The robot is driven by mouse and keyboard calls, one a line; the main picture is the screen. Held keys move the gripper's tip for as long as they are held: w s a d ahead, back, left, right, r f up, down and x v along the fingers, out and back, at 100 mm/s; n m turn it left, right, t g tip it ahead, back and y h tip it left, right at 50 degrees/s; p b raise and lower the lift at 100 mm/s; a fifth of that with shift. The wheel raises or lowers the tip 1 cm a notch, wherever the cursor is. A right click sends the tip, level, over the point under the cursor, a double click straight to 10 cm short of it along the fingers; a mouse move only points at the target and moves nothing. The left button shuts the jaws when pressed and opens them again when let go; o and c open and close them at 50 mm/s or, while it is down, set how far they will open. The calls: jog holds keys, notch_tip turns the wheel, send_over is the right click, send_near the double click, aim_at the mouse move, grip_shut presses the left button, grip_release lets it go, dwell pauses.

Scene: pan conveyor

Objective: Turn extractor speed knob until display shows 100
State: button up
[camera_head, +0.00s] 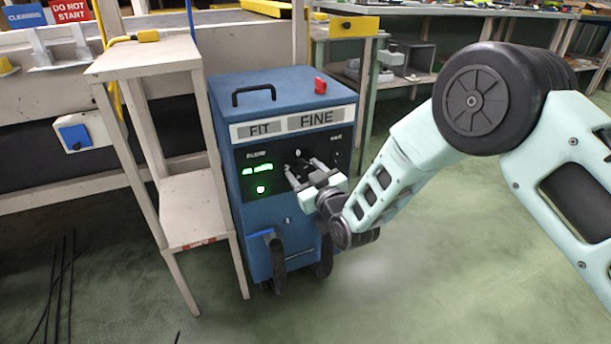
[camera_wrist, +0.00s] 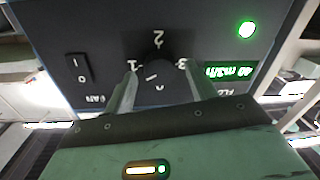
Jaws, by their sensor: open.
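The blue extractor unit (camera_head: 262,218) stands on the floor with a black control panel. Its speed knob (camera_wrist: 156,75) is dark, with the numbers 1, 2 and 3 around it in the wrist view, which is upside down. My gripper (camera_head: 302,167) is open in front of the panel. In the wrist view its two fingers (camera_wrist: 158,78) stand on either side of the knob; I cannot tell whether they touch it. The green display (camera_wrist: 230,72) is lit and seems to read 40 m3/h, though the digits are small. The display also shows in the head view (camera_head: 257,170).
A fan switch (camera_wrist: 79,68) is on the panel beside the knob. A red object (camera_head: 320,86) and a black handle (camera_head: 254,94) are on the unit's top. A pale wooden stand (camera_head: 195,212) stands close on the left. The green floor at right is clear.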

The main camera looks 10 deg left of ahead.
jog(key=c, duration=1)
jog(key=shift+m, duration=0.3)
jog(key=m, duration=0.6)
jog(key=shift+w+f+m, duration=0.1)
jog(key=shift+m, duration=0.2)
jog(key=m+t, duration=0.1)
jog(key=m, duration=0.5)
jog(key=shift+m, duration=0.4)
jog(key=o, duration=1)
